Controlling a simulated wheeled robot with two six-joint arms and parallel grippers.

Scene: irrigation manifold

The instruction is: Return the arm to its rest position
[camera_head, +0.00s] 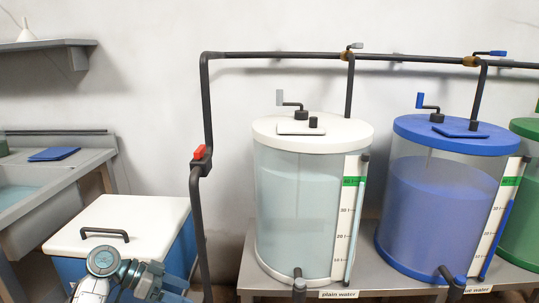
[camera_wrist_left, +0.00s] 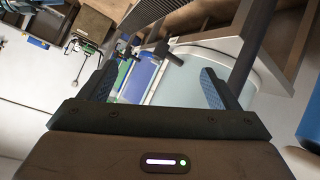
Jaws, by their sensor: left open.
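My left arm (camera_head: 105,268) shows at the bottom left of the head view, folded in front of the white-lidded box. Its fingers are not clearly seen there. In the left wrist view my left gripper (camera_wrist_left: 160,74) is open, with its two dark, blue-padded fingers wide apart. No object is held between them. Blue, green and pale surfaces show beyond the fingers, apart from them as far as I can tell. My right arm and gripper are in neither view.
A blue box with a white lid (camera_head: 130,222) stands close behind my left arm. A sink bench (camera_head: 75,178) is at the left. The plain-water tank (camera_head: 300,205), blue tank (camera_head: 425,205) and part of a green tank (camera_head: 524,195) stand right, beneath a dark pipe (camera_head: 280,55) with a red-handled valve (camera_head: 200,156).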

